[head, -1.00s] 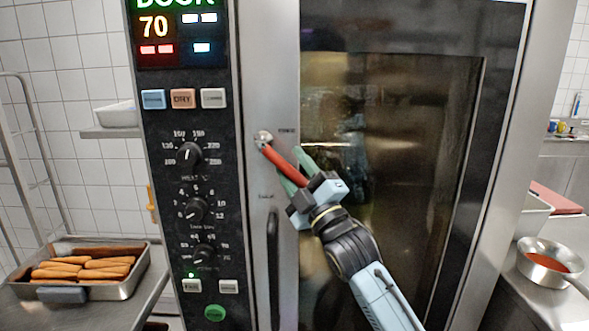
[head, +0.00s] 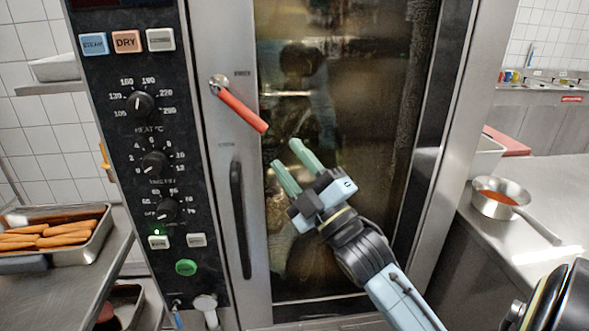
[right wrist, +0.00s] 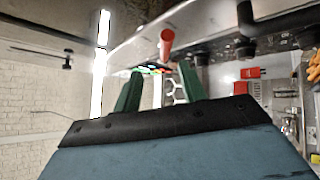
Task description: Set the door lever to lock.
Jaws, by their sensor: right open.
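The red door lever (head: 241,110) is on the metal door frame of the oven. It slants down to the right from its round pivot at the upper left. My right gripper (head: 286,160) is open and empty, below and to the right of the lever's free end, in front of the glass door (head: 345,150). Its green fingers point up and left, apart from the lever. In the right wrist view the lever (right wrist: 167,45) shows end-on beyond the open fingers (right wrist: 158,88). Small labels beside the lever are too blurred to read surely. My left gripper is not in view.
A black vertical handle (head: 240,220) is below the lever. The control panel with knobs (head: 155,163) is to the left. A tray of sausages (head: 60,240) stands at the left, and a pan with red sauce (head: 500,197) on the right counter (head: 560,210).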

